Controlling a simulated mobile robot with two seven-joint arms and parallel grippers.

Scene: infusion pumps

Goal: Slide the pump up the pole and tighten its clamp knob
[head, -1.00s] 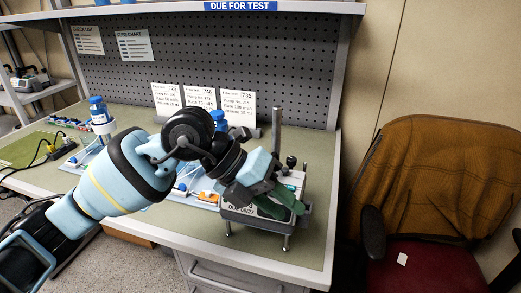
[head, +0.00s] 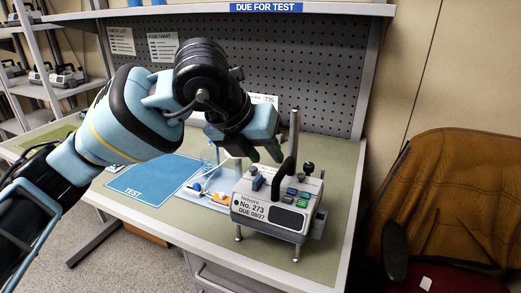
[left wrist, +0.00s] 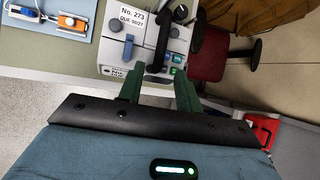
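The pump (head: 272,212), labelled No. 273, stands on metal feet near the front right of the bench. It has a black handle (head: 288,172) and coloured buttons. A grey metal pole (head: 294,135) rises behind it. A dark round knob (head: 308,168) sticks up at its right rear; I cannot tell whether it is the clamp knob. My left gripper (head: 264,153) is above the pump, left of the pole. In the left wrist view its green fingers (left wrist: 158,88) are apart and empty, with the pump (left wrist: 150,45) beyond them. My right gripper is not in view.
A blue TEST mat (head: 150,188) and a tray (head: 215,200) with small parts lie left of the pump. A pegboard (head: 330,80) backs the bench. A chair with a brown cover (head: 455,190) stands to the right.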

